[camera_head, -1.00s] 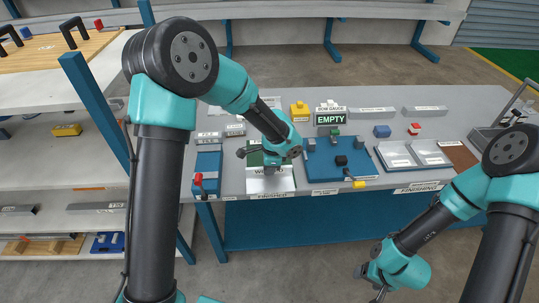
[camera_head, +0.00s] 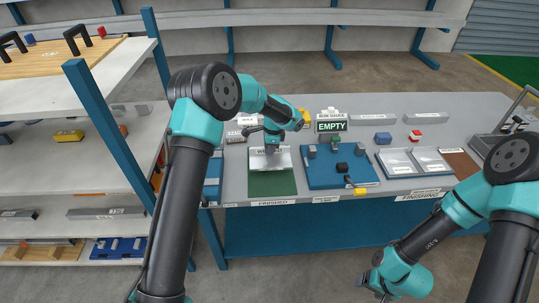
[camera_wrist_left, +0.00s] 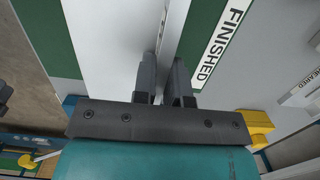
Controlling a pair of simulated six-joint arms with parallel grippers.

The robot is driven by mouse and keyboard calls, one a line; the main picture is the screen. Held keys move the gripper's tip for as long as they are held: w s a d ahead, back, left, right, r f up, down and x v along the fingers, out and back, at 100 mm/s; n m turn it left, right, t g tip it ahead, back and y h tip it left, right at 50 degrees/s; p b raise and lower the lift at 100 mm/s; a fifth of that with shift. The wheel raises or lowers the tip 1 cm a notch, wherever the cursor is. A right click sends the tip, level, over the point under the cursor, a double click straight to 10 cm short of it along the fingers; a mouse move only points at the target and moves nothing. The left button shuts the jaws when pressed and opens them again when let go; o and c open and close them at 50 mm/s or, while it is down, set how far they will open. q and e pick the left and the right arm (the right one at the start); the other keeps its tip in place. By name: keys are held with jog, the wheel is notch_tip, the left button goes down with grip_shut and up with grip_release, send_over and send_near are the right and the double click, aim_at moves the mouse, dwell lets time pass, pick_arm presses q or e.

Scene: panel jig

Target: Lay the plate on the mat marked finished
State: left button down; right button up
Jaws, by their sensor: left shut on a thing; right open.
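The pale metal plate (camera_head: 271,163) is over the far half of the green mat (camera_head: 272,185), whose front half is bare. The mat's front label (camera_head: 273,202) reads FINISHED, and it also shows in the left wrist view (camera_wrist_left: 220,47). My left gripper (camera_head: 271,146) is shut on the plate from above. In the left wrist view its fingers (camera_wrist_left: 165,80) close on a thin part of the pale plate (camera_wrist_left: 108,40). I cannot tell whether the plate touches the mat. My right gripper (camera_head: 378,288) is open and empty, low in front of the bench.
A blue jig board (camera_head: 322,178) with dark blocks stands right of the mat. Pale panels (camera_head: 397,162) lie further right. A shelf rack (camera_head: 80,165) stands left of the bench.

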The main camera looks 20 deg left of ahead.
pick_arm(q)
jog(key=shift+f, duration=1.7)
jog(key=shift+f, duration=0.15)
jog(key=c, duration=1.2)
grip_release()
jog(key=shift+o, duration=0.2)
jog(key=r, duration=0.4)
jog(key=d+r, duration=0.1)
jog(key=r, duration=0.7)
jog(key=shift+w+d+r, duration=0.1)
jog(key=shift+w+d, duration=0.1)
jog(key=shift+w, duration=0.05)
